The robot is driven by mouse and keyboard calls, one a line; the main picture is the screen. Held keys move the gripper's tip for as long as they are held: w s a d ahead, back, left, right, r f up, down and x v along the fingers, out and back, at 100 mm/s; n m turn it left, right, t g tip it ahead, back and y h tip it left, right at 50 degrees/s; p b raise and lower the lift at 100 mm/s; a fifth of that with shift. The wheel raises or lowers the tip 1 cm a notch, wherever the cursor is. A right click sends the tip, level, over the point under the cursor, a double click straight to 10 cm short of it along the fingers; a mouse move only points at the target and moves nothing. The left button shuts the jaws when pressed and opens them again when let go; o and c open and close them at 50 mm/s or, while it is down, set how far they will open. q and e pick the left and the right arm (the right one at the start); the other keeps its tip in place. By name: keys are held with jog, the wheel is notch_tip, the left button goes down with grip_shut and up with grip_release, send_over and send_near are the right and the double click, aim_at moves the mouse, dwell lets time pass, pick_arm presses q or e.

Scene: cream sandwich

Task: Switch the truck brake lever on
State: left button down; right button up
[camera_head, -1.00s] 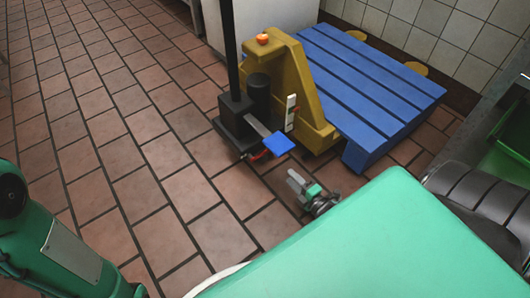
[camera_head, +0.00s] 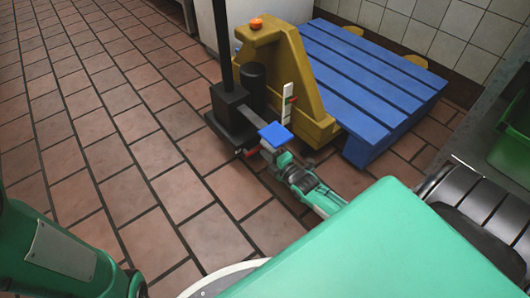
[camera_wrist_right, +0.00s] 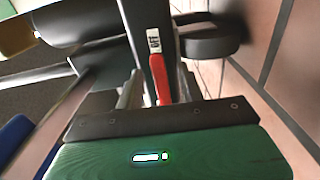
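The yellow pallet truck (camera_head: 288,75) stands on the tiles with a black upright post and a black base block. A red lever (camera_wrist_right: 159,78) with a white label end shows in the right wrist view; a small red part (camera_head: 251,152) shows below the base in the head view. My left gripper is out of view.
A blue pallet (camera_head: 365,85) lies on the truck's right side. A grey counter edge (camera_head: 468,140) and a green bin (camera_head: 515,130) stand at the right. The tiled floor (camera_head: 110,130) to the left is clear.

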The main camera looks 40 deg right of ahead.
jog(key=shift+w, duration=0.45)
grip_shut()
jog(key=shift+r, duration=0.1)
